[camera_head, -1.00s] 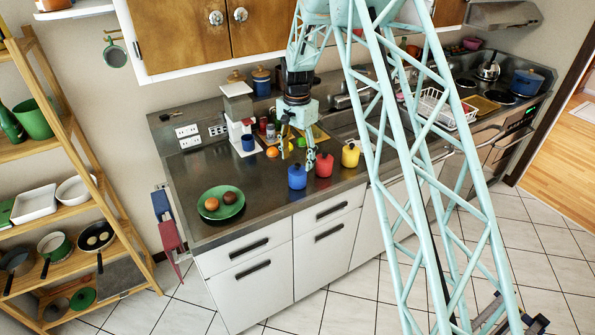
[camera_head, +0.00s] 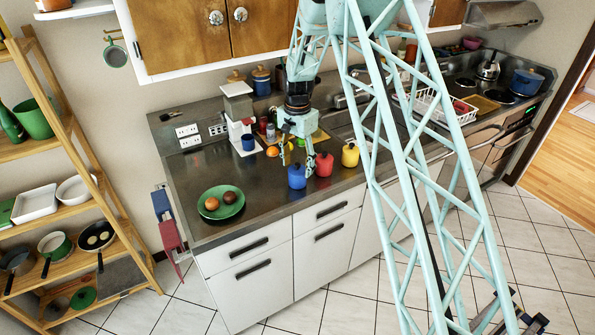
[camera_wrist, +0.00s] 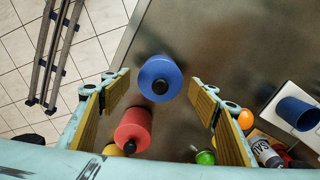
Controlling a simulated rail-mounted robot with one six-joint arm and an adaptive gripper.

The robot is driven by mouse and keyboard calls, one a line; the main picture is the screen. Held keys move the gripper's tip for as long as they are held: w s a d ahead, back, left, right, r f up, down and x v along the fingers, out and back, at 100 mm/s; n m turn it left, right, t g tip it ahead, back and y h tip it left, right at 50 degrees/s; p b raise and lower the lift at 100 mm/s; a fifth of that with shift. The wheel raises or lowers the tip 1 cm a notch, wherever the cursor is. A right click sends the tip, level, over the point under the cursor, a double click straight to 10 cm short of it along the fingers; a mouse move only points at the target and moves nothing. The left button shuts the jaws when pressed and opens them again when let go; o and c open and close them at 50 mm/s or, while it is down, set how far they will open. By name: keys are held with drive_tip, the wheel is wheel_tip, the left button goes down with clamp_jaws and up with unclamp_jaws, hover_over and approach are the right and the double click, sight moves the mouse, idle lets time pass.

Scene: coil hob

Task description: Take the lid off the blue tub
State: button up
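The blue tub (camera_head: 297,176) stands upright on the counter near its front edge, with a dark knob on its lid. In the wrist view the blue tub (camera_wrist: 160,80) is seen from above, between and beyond the fingertips, its lid on and its knob facing the camera. My gripper (camera_head: 296,158) is above the blue tub, and in the wrist view my gripper (camera_wrist: 158,88) has its two fingers wide apart with nothing between the pads. I cannot tell the exact gap between fingertips and lid.
A red tub (camera_head: 324,165) and a yellow tub (camera_head: 350,155) stand close to the right of the blue one. A green plate (camera_head: 236,208) with two round items lies to the left. Fruit and a coffee machine (camera_head: 240,110) are behind. Counter between plate and blue tub is clear.

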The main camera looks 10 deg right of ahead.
sight(298, 164)
drive_tip(key=c, duration=0.7)
drive_tip(key=shift+r, duration=0.15)
drive_tip(key=shift+r, duration=1.5)
drive_tip(key=shift+c, duration=0.2)
drive_tip(key=shift+s+r, duration=0.15)
drive_tip(key=s+r+b, duration=0.1)
drive_tip(key=s+b, duration=0.1)
drive_tip(key=s, duration=1.3)
drive_tip(key=shift+s+r, duration=0.2)
drive_tip(key=shift+s, duration=0.15)
